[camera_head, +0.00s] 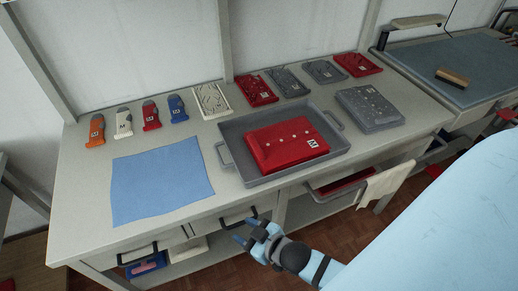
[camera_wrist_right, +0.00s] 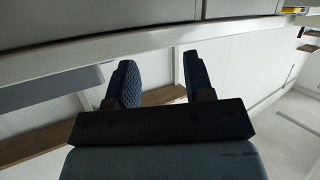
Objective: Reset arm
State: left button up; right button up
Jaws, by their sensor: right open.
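My right gripper (camera_head: 247,230) is open and empty in the head view. It hangs low in front of the workbench (camera_head: 85,220), near the drawer fronts, and touches nothing that I can see. In the right wrist view its two dark blue fingers (camera_wrist_right: 156,85) stand apart with nothing between them. The bench's edge crosses the top of that view. My left gripper is not in view.
On the bench, a grey tray (camera_head: 228,132) holds a red plate (camera_head: 287,145). A blue cloth (camera_head: 162,180) lies to its left. Several handled tools and patterned plates line the back.

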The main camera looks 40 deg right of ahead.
jog(key=s+f+m+g, duration=0.1)
jog(key=s+f+g, duration=0.1)
jog(key=s+f, duration=0.2)
jog(key=shift+s+d+m+h, duration=0.3)
jog(key=shift+s+h, duration=0.1)
jog(key=shift+s, duration=0.1)
jog(key=shift+r, duration=0.1)
